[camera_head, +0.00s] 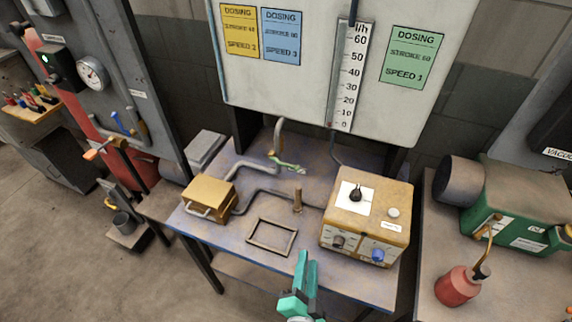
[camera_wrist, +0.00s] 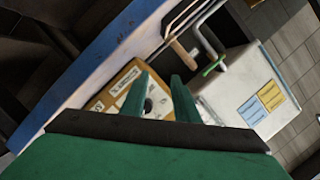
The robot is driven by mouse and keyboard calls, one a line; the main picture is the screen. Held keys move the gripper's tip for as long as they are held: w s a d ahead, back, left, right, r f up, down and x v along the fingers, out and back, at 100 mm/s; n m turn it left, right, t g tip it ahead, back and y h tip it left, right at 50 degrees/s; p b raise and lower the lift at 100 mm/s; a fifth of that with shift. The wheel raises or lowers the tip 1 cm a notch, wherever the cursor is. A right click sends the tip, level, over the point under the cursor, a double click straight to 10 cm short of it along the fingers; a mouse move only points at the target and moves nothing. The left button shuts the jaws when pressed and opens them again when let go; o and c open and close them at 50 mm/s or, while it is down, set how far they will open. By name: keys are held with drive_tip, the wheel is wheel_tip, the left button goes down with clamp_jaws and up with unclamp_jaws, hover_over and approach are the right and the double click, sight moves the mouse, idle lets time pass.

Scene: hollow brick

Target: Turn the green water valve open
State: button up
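The green water valve (camera_head: 287,167) is a small green lever handle on a grey pipe at the back of the blue-edged table, below the white board. It also shows in the wrist view (camera_wrist: 212,68), beyond and right of the fingers. My teal gripper (camera_head: 306,262) is at the table's front edge, well short of the valve. In the wrist view my gripper (camera_wrist: 160,79) has its two fingers apart with nothing between them. The gripper is not touching the valve.
A yellow control box (camera_head: 366,215) stands at the table's right, a brass-coloured box (camera_head: 209,193) at its left. A square frame (camera_head: 249,238) and an upright brown post (camera_head: 298,200) lie between. The white dosing board (camera_head: 310,85) hangs behind. A red oil can (camera_head: 457,287) stands on the right table.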

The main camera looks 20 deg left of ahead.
drive_tip(key=w+a+r+m+y, duration=0.1)
drive_tip(key=w+a+r+m, duration=0.3)
drive_tip(key=w, duration=0.4)
drive_tip(key=m+y, duration=0.2)
approach(287, 164)
drive_tip(key=x, duration=1)
drive_tip(key=shift+w+a+f, duration=0.1)
drive_tip(key=shift+w+f, duration=0.05)
drive_tip(key=shift+f, duration=0.1)
clamp_jaws()
